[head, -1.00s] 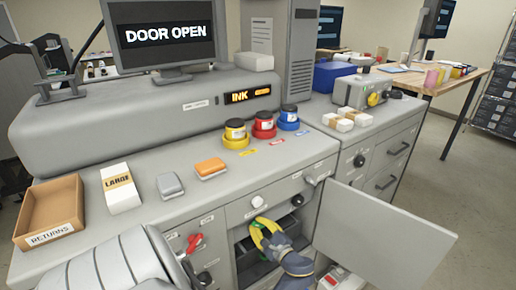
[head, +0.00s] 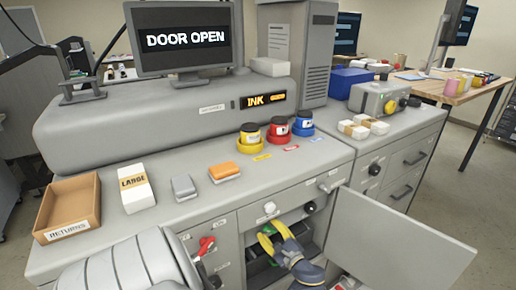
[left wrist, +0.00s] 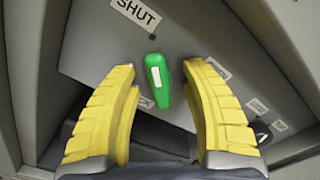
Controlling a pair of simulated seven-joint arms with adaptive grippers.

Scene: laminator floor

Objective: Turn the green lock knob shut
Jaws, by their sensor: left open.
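The green lock knob (left wrist: 157,80) is on a grey panel, its long grip nearly upright with a white mark on it. A SHUT label (left wrist: 137,14) is above it in the left wrist view. My left gripper (head: 268,236) is open at the cabinet's open front. Its two yellow fingers stand on either side of the knob in the left wrist view, with a gap showing on both sides. I cannot tell how far the fingertips are from the panel. The head view does not show the knob clearly. My right gripper is not in view.
The cabinet door (head: 400,245) hangs open to the right of the gripper. A white knob (head: 270,208) and a black knob (head: 310,206) are on the front above it. A red handle (head: 206,245) is to the left. The screen (head: 185,38) reads DOOR OPEN.

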